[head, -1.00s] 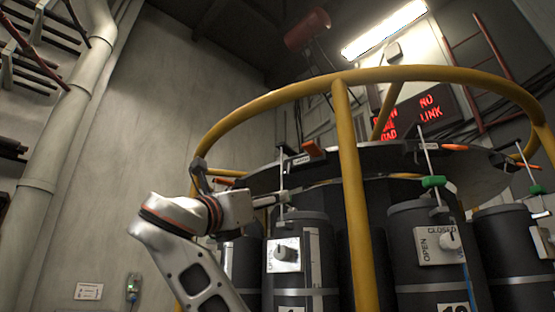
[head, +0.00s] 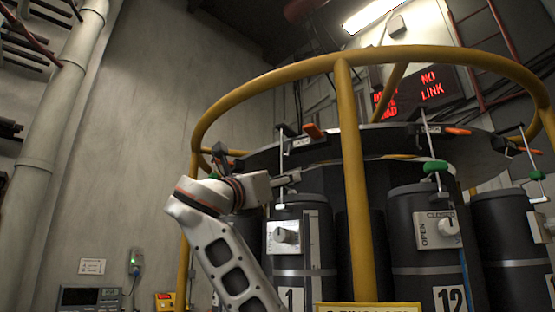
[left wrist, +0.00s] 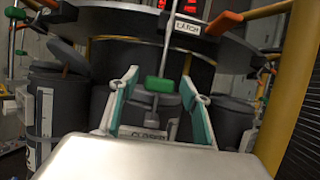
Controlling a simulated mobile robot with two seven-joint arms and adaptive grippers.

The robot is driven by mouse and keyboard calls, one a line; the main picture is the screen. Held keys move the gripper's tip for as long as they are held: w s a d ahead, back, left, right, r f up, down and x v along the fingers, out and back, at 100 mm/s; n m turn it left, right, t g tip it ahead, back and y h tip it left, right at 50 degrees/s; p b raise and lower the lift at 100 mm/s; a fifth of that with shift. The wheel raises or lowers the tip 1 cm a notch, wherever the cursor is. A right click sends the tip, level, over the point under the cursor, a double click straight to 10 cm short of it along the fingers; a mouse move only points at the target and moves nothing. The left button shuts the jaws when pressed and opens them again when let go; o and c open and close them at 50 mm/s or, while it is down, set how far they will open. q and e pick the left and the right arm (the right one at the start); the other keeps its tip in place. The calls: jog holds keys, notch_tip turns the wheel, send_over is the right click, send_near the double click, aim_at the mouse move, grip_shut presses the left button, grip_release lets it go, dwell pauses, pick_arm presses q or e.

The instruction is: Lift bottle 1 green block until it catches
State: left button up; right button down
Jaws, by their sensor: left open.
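Bottle 1 (head: 308,250) is a dark cylinder with a pale band, a numbered label and a white valve plate with a knob (head: 286,235). A thin vertical rod (head: 283,150) rises above it. In the left wrist view, the green block (left wrist: 160,84) sits on this rod, between and beyond the teal-padded fingers of my left gripper (left wrist: 158,103). The fingers are open, apart from the block on both sides as seen. In the head view my left gripper (head: 289,181) is at the rod above bottle 1 and hides the block. My right gripper is not in view.
A yellow ring rail (head: 350,57) with a yellow post (head: 353,190) stands before the bottles. An orange handle (head: 313,130) is on the dark plate above. Bottle 12 (head: 418,262) stands right, with its own green block (head: 434,166). A red-lit sign (head: 430,83) reads NO LINK.

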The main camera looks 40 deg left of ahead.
pick_arm(q)
jog(key=shift+w, duration=0.1)
jog(key=c, duration=1.3)
notch_tip(320, 180, up, 9)
jog(key=p, duration=0.5)
jog(key=shift+r, duration=0.2)
jog(key=shift+c, duration=0.2)
jog(key=o, duration=1.3)
jog(key=shift+o, duration=0.2)
